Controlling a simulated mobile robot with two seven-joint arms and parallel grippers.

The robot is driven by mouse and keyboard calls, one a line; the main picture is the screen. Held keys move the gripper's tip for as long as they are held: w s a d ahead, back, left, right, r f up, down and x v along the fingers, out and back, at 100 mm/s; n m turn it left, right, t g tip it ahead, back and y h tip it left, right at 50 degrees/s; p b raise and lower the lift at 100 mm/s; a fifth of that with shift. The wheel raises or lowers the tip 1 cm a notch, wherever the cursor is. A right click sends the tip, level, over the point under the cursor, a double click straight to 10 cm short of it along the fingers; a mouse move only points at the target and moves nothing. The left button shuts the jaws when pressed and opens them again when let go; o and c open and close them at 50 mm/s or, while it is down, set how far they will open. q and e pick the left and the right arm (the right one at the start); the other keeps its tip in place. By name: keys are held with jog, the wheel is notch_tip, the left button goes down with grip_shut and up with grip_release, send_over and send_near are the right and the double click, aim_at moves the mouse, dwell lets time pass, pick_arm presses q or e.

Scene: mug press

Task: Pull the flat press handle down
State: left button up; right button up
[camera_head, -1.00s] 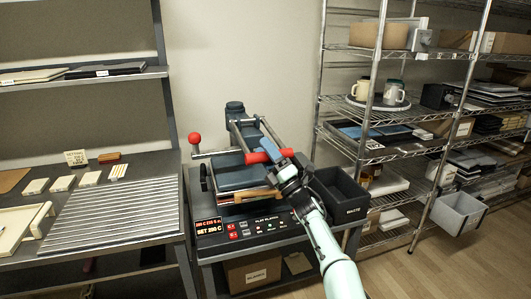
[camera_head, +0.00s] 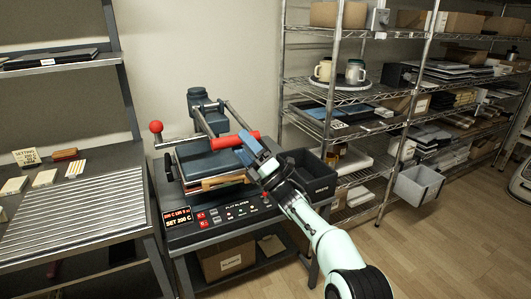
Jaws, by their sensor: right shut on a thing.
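The flat press (camera_head: 213,160) stands on a small dark stand, with a dark blue-grey upper plate over a light brown layer. Its lever arms run forward from the rear post to a red handle grip (camera_head: 228,142), which sits above the plate's right front part. My right gripper (camera_head: 250,151) comes in from the lower right and is shut on the right part of this red grip. Its fingers hide a little of the grip. A red ball knob (camera_head: 155,127) stands at the press's left. My left gripper is not in view.
A control panel (camera_head: 230,213) with lit displays lies in front of the press. A dark bin (camera_head: 322,186) stands close at its right, beside my right arm. A wire shelf with mugs (camera_head: 355,71) is at the right, a ribbed table (camera_head: 75,205) at the left. The floor at lower right is clear.

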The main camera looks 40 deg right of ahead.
jog(key=s+d+r, duration=0.1)
jog(key=s+d, duration=0.1)
jog(key=s, duration=0.6)
